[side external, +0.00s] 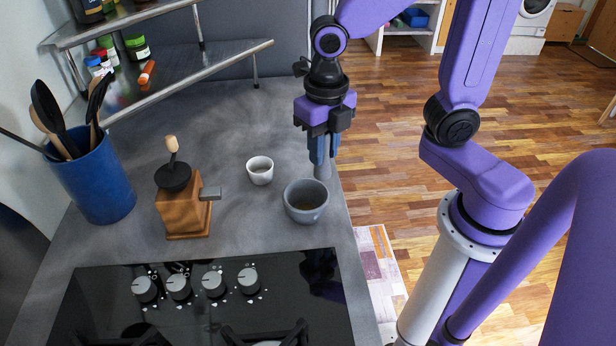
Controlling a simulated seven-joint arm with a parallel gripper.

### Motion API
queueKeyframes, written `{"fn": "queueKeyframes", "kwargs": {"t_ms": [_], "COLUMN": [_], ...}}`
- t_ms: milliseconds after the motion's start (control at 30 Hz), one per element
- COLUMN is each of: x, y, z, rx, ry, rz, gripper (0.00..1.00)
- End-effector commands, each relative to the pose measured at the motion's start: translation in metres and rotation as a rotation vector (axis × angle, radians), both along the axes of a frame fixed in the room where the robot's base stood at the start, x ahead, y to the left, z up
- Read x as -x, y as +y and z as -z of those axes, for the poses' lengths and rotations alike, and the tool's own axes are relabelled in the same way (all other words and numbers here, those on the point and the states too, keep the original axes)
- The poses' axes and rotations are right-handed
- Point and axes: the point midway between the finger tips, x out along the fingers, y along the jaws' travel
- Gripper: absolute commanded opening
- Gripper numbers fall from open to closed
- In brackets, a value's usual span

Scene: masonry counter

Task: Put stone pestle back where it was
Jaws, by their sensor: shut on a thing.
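My gripper (322,152) points down near the counter's right edge, with its fingers closed on the stone pestle (321,172). Only a short grey lower part of the pestle shows below the fingers; the rest is hidden by them. The pestle looks roughly upright. A grey stone mortar (306,214) stands on the counter just below and slightly left of the pestle in the picture. The pestle's lower end shows at the mortar's far rim; I cannot tell whether it is behind, above or touching it.
A small white cup (260,171) stands left of the mortar. A wooden coffee grinder (184,208) and a blue utensil pot (98,184) are further left. A black cooktop (200,312) lies in front. The counter (232,125) is clear behind the cup; its right edge is close.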

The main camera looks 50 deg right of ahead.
Motion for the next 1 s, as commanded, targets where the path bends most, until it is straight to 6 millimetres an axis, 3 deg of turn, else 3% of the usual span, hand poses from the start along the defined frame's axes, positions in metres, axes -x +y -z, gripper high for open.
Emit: {"fn": "queueKeyframes", "kwargs": {"t_ms": [300,600,767,1000], "x": [0.034,0.053,0.045,0.012], "y": [-0.054,-0.077,-0.078,-0.075], "z": [-0.035,-0.044,-0.040,-0.025], "rx": [-0.005,0.000,0.004,0.005], "ry": [-0.006,-0.002,0.001,0.002], "rz": [0.374,0.547,0.563,0.563], "gripper": [0.00,0.00,0.00,0.00]}}
